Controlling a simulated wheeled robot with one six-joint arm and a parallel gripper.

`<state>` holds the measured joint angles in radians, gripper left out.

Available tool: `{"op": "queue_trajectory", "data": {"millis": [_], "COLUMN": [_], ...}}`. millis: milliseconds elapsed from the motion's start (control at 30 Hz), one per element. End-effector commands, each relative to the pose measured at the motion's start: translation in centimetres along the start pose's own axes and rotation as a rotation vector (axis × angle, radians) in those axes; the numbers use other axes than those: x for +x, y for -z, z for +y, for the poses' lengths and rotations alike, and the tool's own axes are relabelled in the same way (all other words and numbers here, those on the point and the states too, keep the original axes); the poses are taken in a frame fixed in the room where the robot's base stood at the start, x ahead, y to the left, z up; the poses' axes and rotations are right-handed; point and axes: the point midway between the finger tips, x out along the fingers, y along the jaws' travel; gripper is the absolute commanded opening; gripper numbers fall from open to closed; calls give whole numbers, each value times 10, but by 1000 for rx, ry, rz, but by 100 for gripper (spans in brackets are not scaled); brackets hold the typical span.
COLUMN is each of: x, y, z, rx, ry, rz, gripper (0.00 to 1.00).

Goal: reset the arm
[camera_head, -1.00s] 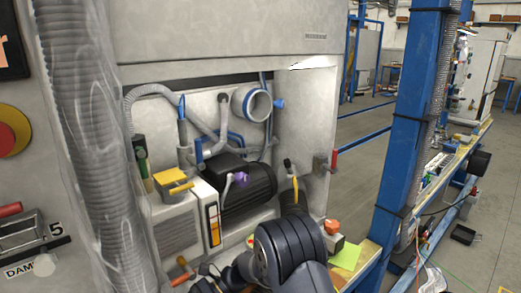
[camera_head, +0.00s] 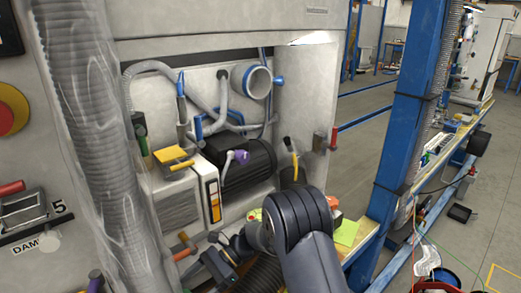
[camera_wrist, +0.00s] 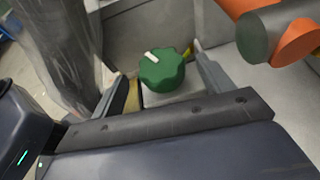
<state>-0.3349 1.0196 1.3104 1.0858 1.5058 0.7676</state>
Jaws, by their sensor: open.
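My dark arm (camera_head: 300,215) reaches into the lower part of the open machine bay. My gripper (camera_head: 218,262) is low in front of the bay in the head view, partly hidden by my own links. In the wrist view my gripper (camera_wrist: 162,78) is open, with its two fingers spread. A green knob with a white mark (camera_wrist: 162,70) shows between and beyond the fingers. I cannot tell whether the fingers touch it. Nothing is seen held.
An orange handle with a grey end (camera_wrist: 275,35) is close on the right in the wrist view. The machine's bay holds a black motor (camera_head: 245,165), hoses and a yellow-topped valve (camera_head: 173,155). A blue post (camera_head: 425,100) stands right. Open floor lies behind.

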Motion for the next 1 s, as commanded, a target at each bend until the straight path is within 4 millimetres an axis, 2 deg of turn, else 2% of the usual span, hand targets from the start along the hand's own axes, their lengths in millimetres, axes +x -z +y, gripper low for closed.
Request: {"op": "queue_trajectory", "data": {"millis": [33,133,1000], "x": [12,32,33], "y": [1,1,1], "z": [1,1,8], "rx": [1,1,232], "ry": [-4,-4,564], "rz": [0,0,0], "gripper": [75,75,75]}}
